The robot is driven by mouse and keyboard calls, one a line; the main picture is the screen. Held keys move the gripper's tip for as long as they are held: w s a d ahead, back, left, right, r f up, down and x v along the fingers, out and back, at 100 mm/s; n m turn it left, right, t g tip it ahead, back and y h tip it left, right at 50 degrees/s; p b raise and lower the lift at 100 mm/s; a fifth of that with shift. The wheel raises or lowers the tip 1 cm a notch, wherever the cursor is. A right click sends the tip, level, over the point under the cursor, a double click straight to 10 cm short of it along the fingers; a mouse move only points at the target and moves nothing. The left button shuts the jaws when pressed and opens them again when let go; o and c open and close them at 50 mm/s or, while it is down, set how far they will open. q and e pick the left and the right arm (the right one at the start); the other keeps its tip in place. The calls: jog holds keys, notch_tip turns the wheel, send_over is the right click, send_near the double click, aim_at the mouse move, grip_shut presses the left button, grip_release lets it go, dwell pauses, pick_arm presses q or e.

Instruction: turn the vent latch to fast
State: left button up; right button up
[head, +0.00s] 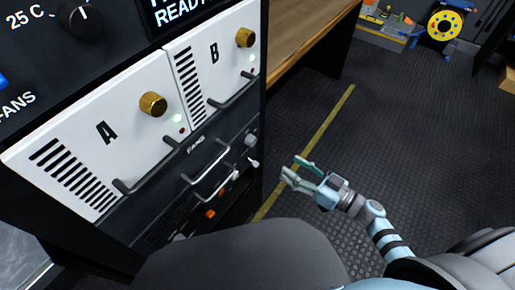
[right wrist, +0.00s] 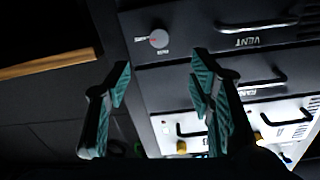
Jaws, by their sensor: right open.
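The vent drawer, with an upside-down VENT label (right wrist: 258,42), shows in the right wrist view. My right gripper (head: 296,173) is open and empty, over the floor to the right of the rack in the head view. Its two teal-padded fingers (right wrist: 160,82) stand apart in the right wrist view, with the knob beyond the gap and not touched. The vent drawer is not clearly seen in the head view. My left gripper is out of view.
The rack holds white modules A (head: 105,132) and B (head: 214,56) with brass knobs, above a dark fans drawer (head: 196,146) with protruding handles. A wooden desk (head: 308,32) stands behind it. Open dark floor (head: 410,130) lies to the right.

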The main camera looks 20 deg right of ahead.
aim_at(254, 143)
jog(key=b+x, duration=0.1)
jog(key=x, duration=1.2)
jog(key=shift+w+a+b, duration=0.15)
jog(key=shift+w+b, duration=0.15)
jog(key=shift+b, duration=0.1)
jog(key=shift+r, duration=0.1)
jog(key=shift+c, duration=0.4)
grip_shut()
